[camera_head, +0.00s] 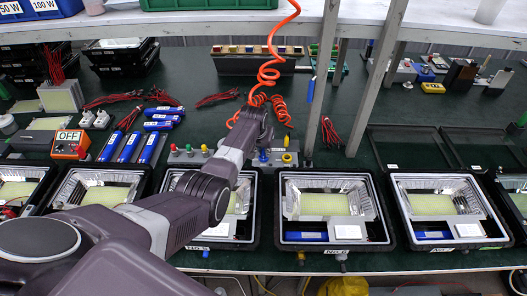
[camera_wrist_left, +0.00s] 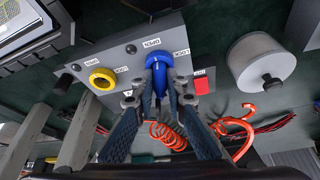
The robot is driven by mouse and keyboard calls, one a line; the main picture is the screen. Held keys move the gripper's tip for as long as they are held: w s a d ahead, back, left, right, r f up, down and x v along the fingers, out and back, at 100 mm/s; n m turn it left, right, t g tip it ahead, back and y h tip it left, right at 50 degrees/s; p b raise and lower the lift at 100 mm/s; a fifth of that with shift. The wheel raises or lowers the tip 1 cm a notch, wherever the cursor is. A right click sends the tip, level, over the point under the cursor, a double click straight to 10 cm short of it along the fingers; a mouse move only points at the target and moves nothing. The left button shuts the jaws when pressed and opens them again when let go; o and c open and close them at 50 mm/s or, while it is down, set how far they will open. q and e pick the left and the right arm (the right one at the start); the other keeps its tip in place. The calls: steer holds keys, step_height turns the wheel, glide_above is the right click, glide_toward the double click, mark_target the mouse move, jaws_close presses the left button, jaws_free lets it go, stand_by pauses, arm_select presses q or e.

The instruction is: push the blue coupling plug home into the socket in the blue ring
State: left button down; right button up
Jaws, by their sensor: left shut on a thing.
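The blue coupling plug (camera_wrist_left: 159,84) stands between the fingers of my left gripper (camera_wrist_left: 159,99) in the left wrist view. The gripper is shut on it. The plug's front end is at the blue ring (camera_wrist_left: 158,61) on a grey panel (camera_wrist_left: 128,62); how deep it sits in the socket cannot be told. In the head view my left gripper (camera_head: 262,148) reaches down at the panel, and the plug is mostly hidden there. My right gripper is not in view.
A yellow ring (camera_wrist_left: 102,78) sits beside the blue one on the panel. A red square (camera_wrist_left: 203,84) and a white cylinder (camera_wrist_left: 262,62) are to the right. A coiled orange hose (camera_head: 268,75) hangs behind the gripper. Open floodlight housings (camera_head: 330,236) line the front.

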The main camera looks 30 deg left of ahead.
arm_select(q)
steer(key=c, duration=1.9)
jaws_free()
steer(key=shift+s+f, duration=0.15)
steer(key=shift+o, duration=0.3)
steer(key=shift+f, duration=0.1)
steer(key=v, duration=1.2)
steer(key=shift+r, duration=0.25)
